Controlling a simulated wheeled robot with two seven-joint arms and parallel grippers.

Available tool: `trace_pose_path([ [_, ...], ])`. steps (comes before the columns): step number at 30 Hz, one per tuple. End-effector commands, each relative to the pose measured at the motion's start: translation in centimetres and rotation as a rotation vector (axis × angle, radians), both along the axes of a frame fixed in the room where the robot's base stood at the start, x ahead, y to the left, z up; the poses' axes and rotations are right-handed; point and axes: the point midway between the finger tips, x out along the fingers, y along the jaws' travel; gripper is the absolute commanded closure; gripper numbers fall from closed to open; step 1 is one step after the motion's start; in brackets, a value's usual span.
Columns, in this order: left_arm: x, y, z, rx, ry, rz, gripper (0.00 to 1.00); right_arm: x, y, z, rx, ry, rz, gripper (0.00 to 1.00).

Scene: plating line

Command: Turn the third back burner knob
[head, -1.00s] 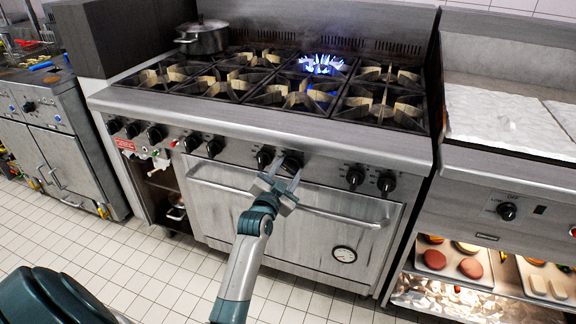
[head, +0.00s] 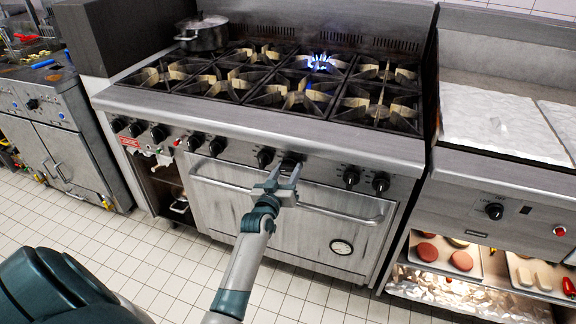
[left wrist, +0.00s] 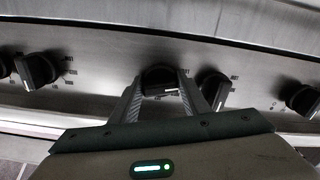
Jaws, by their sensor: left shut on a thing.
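In the left wrist view the knob (left wrist: 158,77) sits between the fingertips, with a pale pointer mark lying nearly level. The fingers hide part of it. A blue flame (head: 320,62) burns at the third back burner from the left. My right gripper is not in view.
A neighbouring knob (head: 265,157) sits close beside the held one. The oven handle (head: 340,216) runs just below the gripper. A pot (head: 203,34) stands at the back left of the stove (head: 250,118). Tiled floor in front is clear.

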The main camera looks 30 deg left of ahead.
Motion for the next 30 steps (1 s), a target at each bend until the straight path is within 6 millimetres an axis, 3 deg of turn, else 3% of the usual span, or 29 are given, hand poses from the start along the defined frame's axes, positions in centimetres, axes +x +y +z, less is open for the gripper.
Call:
trace_pose_path([
  [9, 0.03, -0.01, 0.16, -0.150, -0.038, 0.001, 0.80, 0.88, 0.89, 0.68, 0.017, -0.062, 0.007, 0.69],
  [25, 0.04, 0.01, 0.14, -0.179, -0.046, 0.001, 0.80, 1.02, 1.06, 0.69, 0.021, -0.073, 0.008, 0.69],
  [26, 0.04, 0.01, 0.14, -0.179, -0.046, 0.001, 0.51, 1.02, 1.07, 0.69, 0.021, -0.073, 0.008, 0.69],
  [27, 0.04, 0.01, 0.14, -0.179, -0.046, 0.001, 0.42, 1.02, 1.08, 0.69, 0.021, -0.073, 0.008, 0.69],
  [30, 0.03, 0.00, 0.11, -0.178, -0.045, 0.001, 0.42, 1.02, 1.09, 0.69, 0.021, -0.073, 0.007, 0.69],
])
